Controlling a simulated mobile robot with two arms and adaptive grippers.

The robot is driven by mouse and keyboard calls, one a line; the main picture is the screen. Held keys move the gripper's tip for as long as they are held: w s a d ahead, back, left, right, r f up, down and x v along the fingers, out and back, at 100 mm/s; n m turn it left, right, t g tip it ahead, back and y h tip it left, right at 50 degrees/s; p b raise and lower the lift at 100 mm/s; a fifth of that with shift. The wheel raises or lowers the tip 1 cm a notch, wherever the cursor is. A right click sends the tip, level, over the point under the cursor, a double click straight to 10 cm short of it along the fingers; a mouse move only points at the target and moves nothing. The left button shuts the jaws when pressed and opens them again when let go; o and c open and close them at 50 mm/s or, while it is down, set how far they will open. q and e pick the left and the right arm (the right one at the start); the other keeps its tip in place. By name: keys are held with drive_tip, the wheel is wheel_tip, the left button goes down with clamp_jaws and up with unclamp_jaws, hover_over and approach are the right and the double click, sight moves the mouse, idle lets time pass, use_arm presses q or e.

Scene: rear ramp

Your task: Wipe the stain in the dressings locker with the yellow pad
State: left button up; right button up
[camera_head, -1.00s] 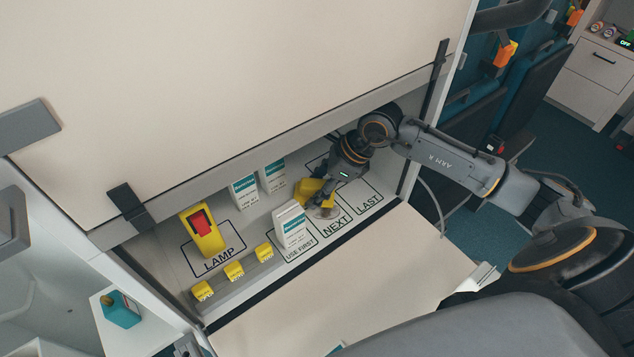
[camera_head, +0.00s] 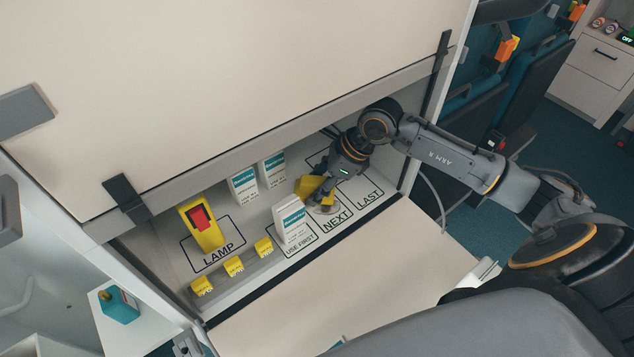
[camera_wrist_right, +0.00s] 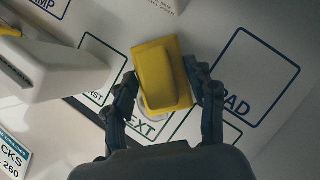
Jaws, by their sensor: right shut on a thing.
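The yellow pad (camera_head: 309,187) is in my right gripper (camera_head: 318,198), inside the dressings locker (camera_head: 371,213). In the right wrist view the pad (camera_wrist_right: 160,75) sits between the two fingers of my right gripper (camera_wrist_right: 166,95), which is shut on it. The pad is low over the NEXT outline; whether it touches the floor of the locker is hard to tell. My left gripper is not in view.
White dressing boxes stand close left of the gripper, one on USE FIRST (camera_head: 290,222) and two behind (camera_head: 243,187). A yellow lamp (camera_head: 203,224) and several small yellow items (camera_head: 234,266) are further left. The LAST outline (camera_head: 368,195) is bare. The raised panel (camera_head: 230,90) overhangs the locker.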

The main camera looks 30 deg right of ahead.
drive_tip(key=shift+f+b, duration=0.55)
drive_tip(key=shift+f, duration=0.1)
